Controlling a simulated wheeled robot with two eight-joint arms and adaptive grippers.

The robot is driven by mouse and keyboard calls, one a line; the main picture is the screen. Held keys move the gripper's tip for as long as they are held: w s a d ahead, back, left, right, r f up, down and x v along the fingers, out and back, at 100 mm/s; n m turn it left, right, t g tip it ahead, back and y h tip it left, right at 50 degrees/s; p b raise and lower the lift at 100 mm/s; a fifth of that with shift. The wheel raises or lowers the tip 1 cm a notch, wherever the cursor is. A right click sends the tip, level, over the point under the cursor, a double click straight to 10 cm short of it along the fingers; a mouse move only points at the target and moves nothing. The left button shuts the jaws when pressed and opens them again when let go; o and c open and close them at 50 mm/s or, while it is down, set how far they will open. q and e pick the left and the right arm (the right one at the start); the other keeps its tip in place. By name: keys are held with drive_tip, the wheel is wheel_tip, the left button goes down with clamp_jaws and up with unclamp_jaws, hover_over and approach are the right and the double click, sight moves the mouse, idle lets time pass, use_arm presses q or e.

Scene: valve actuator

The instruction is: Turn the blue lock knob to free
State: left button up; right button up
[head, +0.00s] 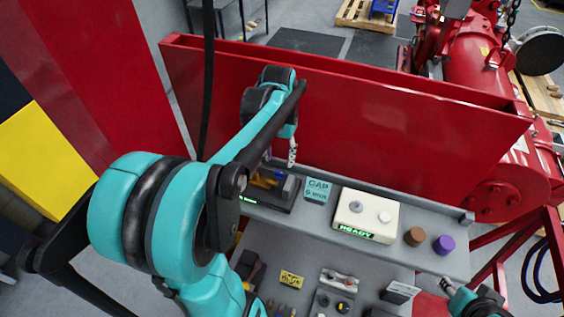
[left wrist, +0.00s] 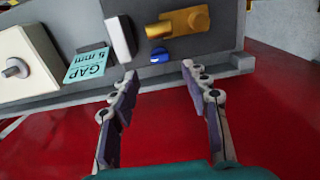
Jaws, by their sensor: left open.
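The blue lock knob (left wrist: 160,56) is small and sits beside a gold fitting (left wrist: 185,22) on the grey bench in the left wrist view. My left gripper (left wrist: 160,72) is open and empty, its two fingers spread either side of the knob in the picture, with no clear contact. In the head view my left gripper (head: 292,153) hangs over the dark fixture (head: 270,195) that carries the yellow fitting.
A teal gap card (head: 318,189) stands right of the fixture. A cream box (head: 365,216) with a READY display, a brown knob (head: 414,236) and a purple knob (head: 444,244) follow along the shelf. A tall red wall (head: 340,120) rises behind.

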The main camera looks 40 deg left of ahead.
sight(279, 172)
use_arm(q)
wheel_tip(279, 172, down, 6)
drive_tip(key=shift+w+f, duration=0.1)
clamp_jaws()
